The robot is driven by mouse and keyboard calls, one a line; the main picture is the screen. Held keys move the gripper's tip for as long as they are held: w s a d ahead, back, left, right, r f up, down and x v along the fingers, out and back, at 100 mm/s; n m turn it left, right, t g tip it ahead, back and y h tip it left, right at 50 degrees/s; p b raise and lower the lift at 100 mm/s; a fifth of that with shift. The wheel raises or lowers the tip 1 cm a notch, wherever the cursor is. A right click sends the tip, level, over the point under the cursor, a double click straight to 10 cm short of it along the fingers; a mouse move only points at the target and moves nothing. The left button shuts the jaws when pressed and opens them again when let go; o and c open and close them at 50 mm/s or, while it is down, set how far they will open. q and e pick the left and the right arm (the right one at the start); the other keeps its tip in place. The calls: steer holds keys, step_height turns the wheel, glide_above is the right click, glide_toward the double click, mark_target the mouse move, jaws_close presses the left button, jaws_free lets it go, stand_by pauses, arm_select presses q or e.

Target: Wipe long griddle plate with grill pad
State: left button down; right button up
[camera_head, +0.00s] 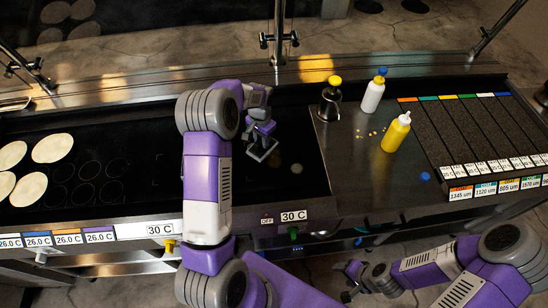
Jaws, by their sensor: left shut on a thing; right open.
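The long griddle plate (310,178) is a black surface running along the left and middle of the counter. My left arm reaches across it from the front. My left gripper (262,137) points down over the right part of the plate and is shut on the grill pad (262,151), a small grey block with a pale edge. The pad is at or just above the plate; I cannot tell if it touches. My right gripper (350,283) is open and empty, low in front of the counter, away from the plate.
Several tortillas (52,148) lie at the plate's left end. A black bottle (330,98), a white bottle (373,93) and a yellow bottle (396,132) stand right of the plate, with small crumbs between. Dark strips (465,130) with coloured ends lie far right. A glass guard stands behind.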

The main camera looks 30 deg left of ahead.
arm_select(q)
steer(key=shift+s+a+f, duration=0.15)
steer(key=shift+s+a, duration=0.75)
steer(key=shift+a, duration=0.15)
steer(key=w+d, duration=0.2)
steer(key=d, duration=0.1)
steer(key=shift+w+d, duration=0.2)
steer(key=shift+w, duration=0.05)
steer(key=shift+w+d, duration=0.3)
steer(key=shift+d, duration=0.05)
steer(key=shift+w+d+r, duration=0.15)
steer(key=shift+w+d, duration=0.65)
steer(key=shift+d, duration=0.15)
steer(key=shift+w+d+r, duration=0.1)
steer(key=shift+w+d, duration=0.65)
steer(key=shift+d, duration=0.2)
